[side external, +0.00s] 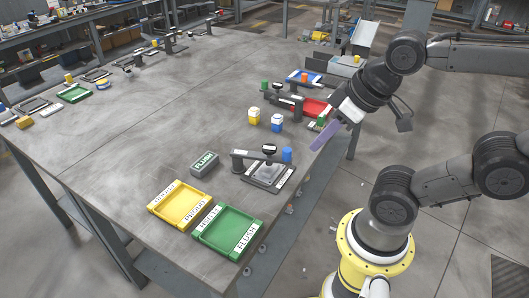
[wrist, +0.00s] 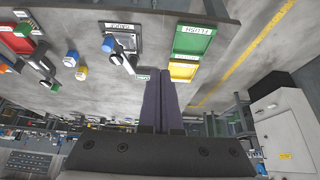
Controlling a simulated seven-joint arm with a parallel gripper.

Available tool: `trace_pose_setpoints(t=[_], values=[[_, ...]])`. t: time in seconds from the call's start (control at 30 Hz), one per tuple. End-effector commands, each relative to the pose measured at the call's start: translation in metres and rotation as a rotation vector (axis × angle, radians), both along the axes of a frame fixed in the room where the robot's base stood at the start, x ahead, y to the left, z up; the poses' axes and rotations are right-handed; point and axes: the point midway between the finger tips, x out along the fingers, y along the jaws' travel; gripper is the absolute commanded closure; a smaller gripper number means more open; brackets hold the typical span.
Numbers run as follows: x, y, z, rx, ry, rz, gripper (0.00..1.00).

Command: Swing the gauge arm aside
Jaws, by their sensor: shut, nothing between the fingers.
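The gauge (side external: 266,176) is a dark-framed plate near the table's edge. Its dark gauge arm (side external: 250,156) runs from a post on the left to a black round head over the plate. A blue knob (side external: 287,154) stands by the arm's free end. In the wrist view the gauge (wrist: 122,30) carries a label, and its arm (wrist: 124,62) and blue knob (wrist: 108,45) show too. My gripper (side external: 317,146), with purple fingers, is shut and empty. It hangs above the table's edge, to the right of the gauge and apart from it; it also shows in the wrist view (wrist: 161,74).
A yellow tray (side external: 154,211) and a green tray (side external: 210,244) lie at the front. A grey FLUSH block (side external: 204,164) is left of the gauge. The table's middle is clear.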

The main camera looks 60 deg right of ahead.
Motion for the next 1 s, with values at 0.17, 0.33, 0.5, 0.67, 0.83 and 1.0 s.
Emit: trace_pose_setpoints(t=[0.17,0.33,0.5,0.67,0.83,1.0], values=[[0.0,0.0,0.0,0.0,0.0,0.0,1.0],[0.0,0.0,0.0,0.0,0.0,0.0,1.0],[0.0,0.0,0.0,0.0,0.0,-0.001,0.93],[0.004,0.0,0.012,0.024,-0.001,-0.045,0.64],[0.034,-0.011,0.028,0.052,0.067,-0.158,0.53],[0.075,-0.038,0.03,0.079,0.175,-0.311,0.53]])
